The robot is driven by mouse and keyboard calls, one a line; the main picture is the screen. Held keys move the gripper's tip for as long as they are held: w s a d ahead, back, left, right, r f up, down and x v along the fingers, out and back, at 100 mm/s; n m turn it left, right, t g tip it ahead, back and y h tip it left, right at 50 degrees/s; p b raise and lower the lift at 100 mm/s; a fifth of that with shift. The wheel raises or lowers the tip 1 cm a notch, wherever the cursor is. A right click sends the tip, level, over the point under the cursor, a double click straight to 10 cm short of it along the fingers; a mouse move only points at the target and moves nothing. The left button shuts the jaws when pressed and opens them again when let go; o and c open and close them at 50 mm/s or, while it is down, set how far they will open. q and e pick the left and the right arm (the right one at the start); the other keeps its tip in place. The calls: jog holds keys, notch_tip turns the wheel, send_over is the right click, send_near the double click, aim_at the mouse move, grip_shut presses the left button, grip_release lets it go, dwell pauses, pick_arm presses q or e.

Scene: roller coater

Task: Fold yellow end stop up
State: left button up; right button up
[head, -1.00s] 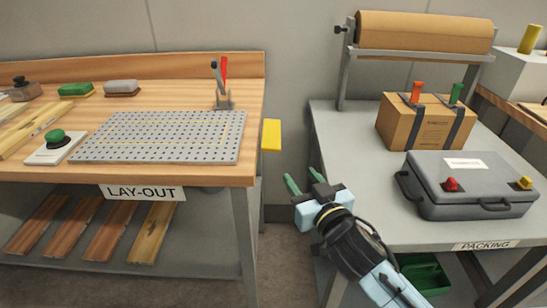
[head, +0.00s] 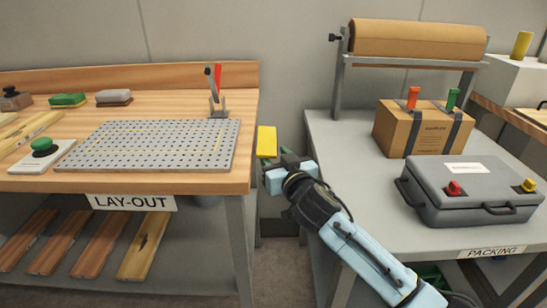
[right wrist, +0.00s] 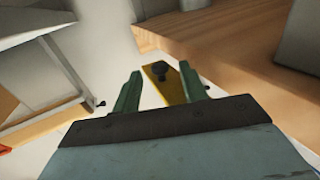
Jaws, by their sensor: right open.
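The yellow end stop (head: 266,142) hangs at the right edge of the lay-out bench, its flat face below the level of the bench top. My right gripper (head: 272,163) is just below and right of it, open and empty; its fingertips are hard to see in the head view. In the right wrist view the green fingers of my right gripper (right wrist: 160,82) stand apart, with the yellow end stop (right wrist: 166,88) showing between and beyond them. Contact cannot be told. My left gripper is out of view.
The lay-out bench (head: 235,182) carries a perforated plate (head: 150,145) and a red-handled clamp (head: 216,92). The packing table (head: 345,165) stands on the right with a carton (head: 425,133) and a grey case (head: 470,190). A gap lies between the two.

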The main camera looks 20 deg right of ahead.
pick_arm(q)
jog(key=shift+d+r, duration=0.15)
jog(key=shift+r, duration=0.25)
pick_arm(e)
jog(key=shift+w+a, duration=0.1)
jog(key=shift+w, duration=0.5)
grip_shut()
